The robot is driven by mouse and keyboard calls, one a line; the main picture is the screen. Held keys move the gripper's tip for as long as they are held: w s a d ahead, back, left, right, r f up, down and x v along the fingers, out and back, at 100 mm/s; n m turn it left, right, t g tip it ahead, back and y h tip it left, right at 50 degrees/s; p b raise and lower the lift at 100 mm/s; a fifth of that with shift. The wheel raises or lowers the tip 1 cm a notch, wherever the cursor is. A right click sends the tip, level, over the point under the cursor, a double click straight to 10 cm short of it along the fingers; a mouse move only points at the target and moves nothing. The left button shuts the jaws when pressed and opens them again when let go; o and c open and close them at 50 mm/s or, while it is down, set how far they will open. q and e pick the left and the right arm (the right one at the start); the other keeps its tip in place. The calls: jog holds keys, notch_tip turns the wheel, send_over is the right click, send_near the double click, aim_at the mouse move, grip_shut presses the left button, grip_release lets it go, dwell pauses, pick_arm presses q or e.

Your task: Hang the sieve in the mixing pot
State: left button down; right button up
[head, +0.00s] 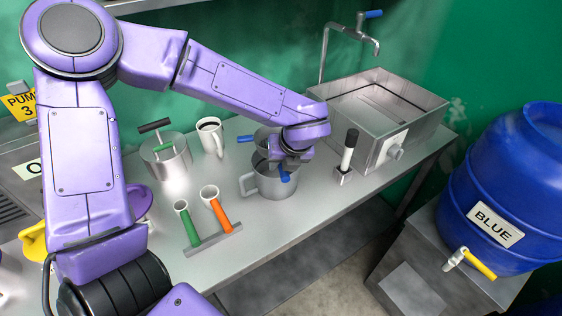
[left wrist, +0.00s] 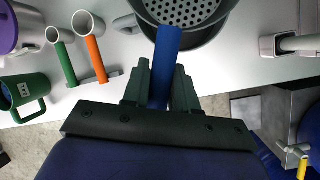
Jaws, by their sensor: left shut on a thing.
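The sieve (head: 261,140) is a grey perforated bowl with blue grips. My left gripper (head: 288,166) is shut on its blue handle, seen between the fingers in the left wrist view (left wrist: 165,65). The sieve's holed bottom (left wrist: 185,10) shows at the top of that view. The mixing pot (head: 275,185) is a grey metal pot with a side handle, upright on the table. The sieve is over the pot's mouth, and the pot's rim (left wrist: 203,40) shows beyond its near edge. I cannot tell whether they touch. My left gripper partly hides both. My right gripper is out of view.
Ladles with green (head: 189,226) and orange (head: 221,214) handles stand in a holder left of the pot. A white mug (head: 211,140) and lidded pot (head: 168,160) are behind left. A white-and-black tool (head: 347,158) and sink (head: 412,105) are right. A blue barrel (head: 500,185) stands further right.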

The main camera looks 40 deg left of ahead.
pick_arm(q)
jog(key=shift+d, duration=0.1)
jog(key=shift+f+b, duration=0.5)
jog(key=shift+b, duration=0.2)
notch_tip(320, 180, down, 8)
jog(key=b, duration=0.6)
jog(key=shift+r, duration=0.25)
jog(key=shift+f+b, duration=0.15)
jog(key=shift+b, duration=0.2)
jog(key=c, duration=0.8)
grip_release()
jog(key=b+v, duration=0.1)
jog(key=v, duration=0.9)
jog(key=shift+d+b, duration=0.25)
jog(key=shift+b, duration=0.1)
